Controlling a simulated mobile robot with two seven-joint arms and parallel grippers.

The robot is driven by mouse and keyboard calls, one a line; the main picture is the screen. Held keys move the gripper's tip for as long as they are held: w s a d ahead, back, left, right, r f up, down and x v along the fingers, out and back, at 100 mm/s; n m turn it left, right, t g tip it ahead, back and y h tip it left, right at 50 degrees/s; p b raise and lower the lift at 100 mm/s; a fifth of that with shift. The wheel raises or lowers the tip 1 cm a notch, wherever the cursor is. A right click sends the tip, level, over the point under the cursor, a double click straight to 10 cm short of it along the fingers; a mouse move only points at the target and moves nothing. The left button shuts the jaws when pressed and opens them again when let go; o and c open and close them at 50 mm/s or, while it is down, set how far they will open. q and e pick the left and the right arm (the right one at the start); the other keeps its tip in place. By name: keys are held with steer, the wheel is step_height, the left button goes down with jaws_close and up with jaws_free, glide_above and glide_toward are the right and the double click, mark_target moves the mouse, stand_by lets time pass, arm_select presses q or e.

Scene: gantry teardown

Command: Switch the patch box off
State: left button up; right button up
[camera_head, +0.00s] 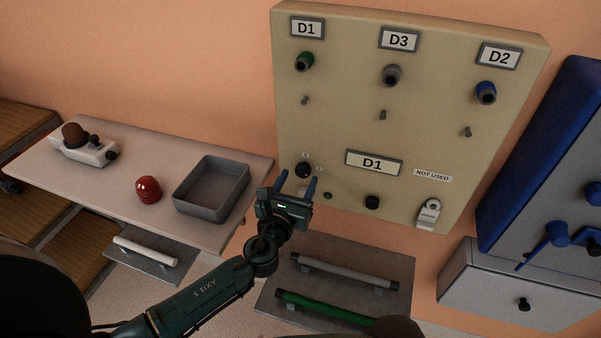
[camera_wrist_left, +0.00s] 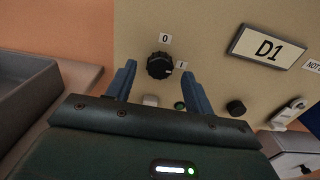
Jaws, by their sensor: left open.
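The patch box (camera_head: 340,105) is a beige upright panel with D1, D3 and D2 plates over a green, a grey and a blue socket. At its lower left is a black rotary knob (camera_head: 303,170). In the left wrist view the knob (camera_wrist_left: 160,66) has a 0 label (camera_wrist_left: 165,38) above it and an I label (camera_wrist_left: 181,65) at its right; its pale mark appears turned toward the I. My left gripper (camera_head: 297,184) is open, its blue fingers pointing at the panel just below the knob. In the wrist view the knob shows between the fingertips, and contact is not visible.
A table at left holds a grey tray (camera_head: 182,206), a red dome (camera_head: 148,189) and a white joystick box (camera_head: 90,150). A grey plate with a white and a green bar (camera_head: 318,306) lies below the panel. A latch (camera_head: 428,214) is at the panel's lower right. Blue equipment stands at far right.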

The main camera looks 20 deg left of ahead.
mark_target(303, 170)
arm_select(q)
steer(key=shift+w, duration=1.35)
steer(key=shift+c, duration=0.4)
steer(key=c, duration=0.9)
